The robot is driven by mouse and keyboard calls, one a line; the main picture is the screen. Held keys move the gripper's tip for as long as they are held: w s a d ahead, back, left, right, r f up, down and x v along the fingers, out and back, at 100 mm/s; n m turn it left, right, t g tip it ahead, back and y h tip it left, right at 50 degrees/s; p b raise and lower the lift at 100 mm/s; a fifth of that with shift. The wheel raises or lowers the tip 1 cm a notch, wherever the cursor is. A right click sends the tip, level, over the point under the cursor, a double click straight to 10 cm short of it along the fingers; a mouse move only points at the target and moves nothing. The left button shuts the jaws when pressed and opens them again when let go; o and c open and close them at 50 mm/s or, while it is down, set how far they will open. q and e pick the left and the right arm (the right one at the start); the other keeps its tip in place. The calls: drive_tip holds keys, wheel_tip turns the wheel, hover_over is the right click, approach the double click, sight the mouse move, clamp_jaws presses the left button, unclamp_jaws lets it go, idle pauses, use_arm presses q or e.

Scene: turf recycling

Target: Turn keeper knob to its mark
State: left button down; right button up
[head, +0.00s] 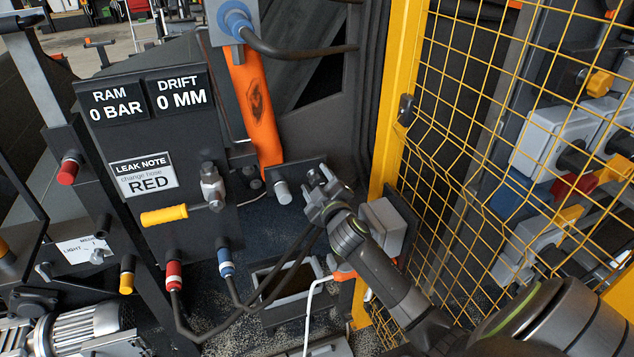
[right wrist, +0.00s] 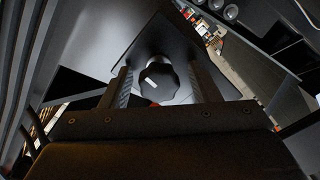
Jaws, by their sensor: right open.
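The keeper knob (right wrist: 158,88) is dark and lobed, with a short white line on its face, in the middle of the right wrist view. The line points to the picture's left and slightly up. The knob sits on a pale round collar on a dark plate (right wrist: 165,48). My right gripper (right wrist: 163,87) is open, with one finger on each side of the knob and a visible gap on both sides. In the head view my right gripper (head: 318,190) is at the dark plate (head: 297,176) and mostly hides the knob. My left gripper is not in view.
A yellow mesh guard (head: 480,130) with a yellow post stands just right of my arm. An orange cylinder (head: 255,110) rises behind the plate. A silver cylinder (head: 283,192) stands left of the gripper. A panel with a yellow-handled lever (head: 165,215) and black hoses stands farther left.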

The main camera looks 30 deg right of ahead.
drive_tip(key=b+v, duration=0.1)
drive_tip(key=v, duration=1.6)
drive_tip(key=shift+s, duration=0.2)
